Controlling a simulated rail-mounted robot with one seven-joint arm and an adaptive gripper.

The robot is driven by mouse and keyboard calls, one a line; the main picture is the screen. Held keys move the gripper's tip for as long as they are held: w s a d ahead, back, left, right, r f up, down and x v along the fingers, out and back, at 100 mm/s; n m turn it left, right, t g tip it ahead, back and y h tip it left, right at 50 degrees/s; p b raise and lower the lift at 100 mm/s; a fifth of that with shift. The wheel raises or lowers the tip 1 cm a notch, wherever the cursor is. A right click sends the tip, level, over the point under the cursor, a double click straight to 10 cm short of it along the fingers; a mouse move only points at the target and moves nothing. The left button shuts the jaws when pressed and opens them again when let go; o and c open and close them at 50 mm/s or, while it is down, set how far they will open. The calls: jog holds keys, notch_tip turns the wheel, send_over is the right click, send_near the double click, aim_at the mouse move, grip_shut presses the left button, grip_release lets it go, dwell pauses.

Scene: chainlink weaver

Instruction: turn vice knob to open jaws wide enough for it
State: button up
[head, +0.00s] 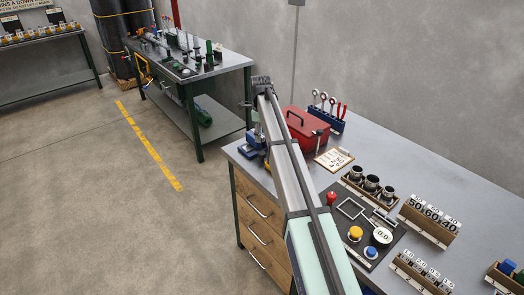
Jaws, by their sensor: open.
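My gripper (262,81) is the small dark end of my arm, seen above and beyond the vice in the picture. It is open and appears empty, though its fingers are hard to make out. I see no contact between it and the vice.
A red toolbox (304,126), a tool rack (325,119) and a clipboard (334,160) stand right of the arm. A dark control panel (351,195) and cup tray (368,187) lie nearer. A second bench (222,65) stands behind. The floor at left is clear.

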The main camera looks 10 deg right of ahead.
aim_at(262, 153)
notch_tip(262, 153, down, 10)
jog(key=p, duration=0.2)
jog(key=shift+w+d+f+p, duration=0.1)
jog(key=shift+w+f+p, duration=0.1)
jog(key=shift+p, duration=0.15)
jog(key=c, duration=1.2)
